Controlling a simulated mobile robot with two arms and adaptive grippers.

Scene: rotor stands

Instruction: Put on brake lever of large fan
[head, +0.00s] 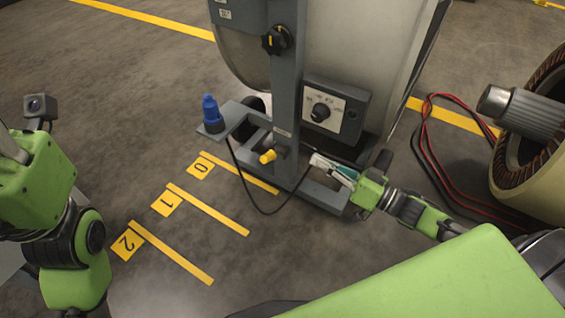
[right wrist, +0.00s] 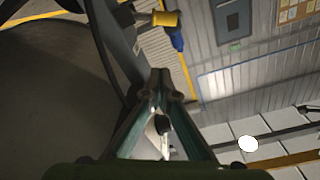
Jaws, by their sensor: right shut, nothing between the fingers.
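The large fan (head: 335,50) is a big grey drum on a dark grey post and base frame. Its brake lever, with a yellow tip (head: 268,156), sticks out low on the post. In the right wrist view the yellow tip (right wrist: 165,19) shows at the top, beyond my fingertips. My right gripper (head: 322,164) is low by the base frame, to the right of the lever and apart from it. Its fingers (right wrist: 163,78) meet at the tips, shut and empty. My left arm shows at the left edge; I do not see its fingers.
A blue plug (head: 211,112) stands on the base's left end. A control box with a black knob (head: 320,112) is above my right gripper. A black cable (head: 258,207) loops on the floor. Red and black cables (head: 433,140) and a round coil (head: 535,150) lie right.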

